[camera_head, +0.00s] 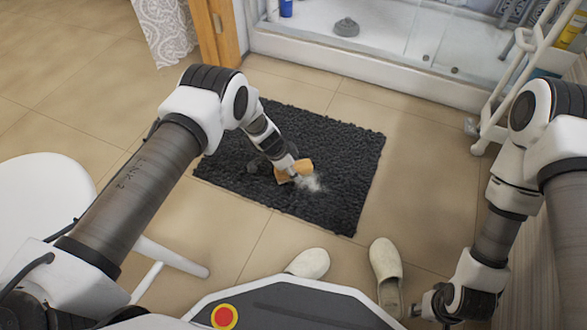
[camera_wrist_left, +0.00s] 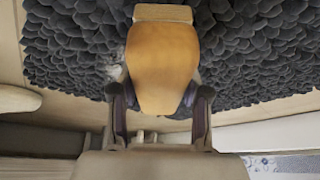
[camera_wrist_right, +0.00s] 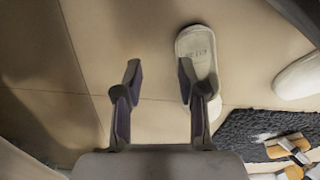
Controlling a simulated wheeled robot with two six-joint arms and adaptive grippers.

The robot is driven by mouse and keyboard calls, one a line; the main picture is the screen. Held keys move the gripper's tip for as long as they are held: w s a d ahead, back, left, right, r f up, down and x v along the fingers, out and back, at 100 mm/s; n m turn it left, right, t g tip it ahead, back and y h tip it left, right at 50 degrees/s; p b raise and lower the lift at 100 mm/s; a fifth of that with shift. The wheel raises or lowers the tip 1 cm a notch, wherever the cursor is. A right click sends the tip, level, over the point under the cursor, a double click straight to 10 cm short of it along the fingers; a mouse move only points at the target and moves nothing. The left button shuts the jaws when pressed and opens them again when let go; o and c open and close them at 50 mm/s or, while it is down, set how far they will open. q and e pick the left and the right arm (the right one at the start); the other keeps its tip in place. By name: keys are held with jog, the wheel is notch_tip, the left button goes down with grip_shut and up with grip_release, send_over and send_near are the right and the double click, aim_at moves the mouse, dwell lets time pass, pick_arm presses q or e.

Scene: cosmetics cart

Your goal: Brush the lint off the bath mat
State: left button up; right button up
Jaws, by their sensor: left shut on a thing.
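The dark grey, pebbly bath mat (camera_head: 345,150) lies on the tiled floor. A pale patch of lint (camera_head: 313,183) shows on it right beside the brush. My left gripper (camera_head: 283,172) is shut on a wooden brush (camera_head: 303,167) over the mat; whether the bristles touch cannot be told. In the left wrist view the brush's orange-brown wooden back (camera_wrist_left: 162,65) sits between the fingers, and a bit of pale lint (camera_wrist_left: 116,70) shows at its left. My right gripper (camera_wrist_right: 158,80) is open and empty above the floor; in the head view it is low at the right (camera_head: 418,308).
A pair of pale slippers (camera_head: 309,263) (camera_head: 386,262) lies in front of the mat. A white stool (camera_head: 45,190) stands at left. A shower tray (camera_head: 370,65) is behind the mat, and a white rack (camera_head: 500,110) at right. Bare floor lies right of the mat.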

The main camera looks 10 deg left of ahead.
pick_arm(q)
jog(key=shift+f+b, duration=0.6)
jog(key=shift+f, duration=0.45)
pick_arm(e)
jog(key=shift+f, duration=0.65)
jog(key=shift+r, duration=0.1)
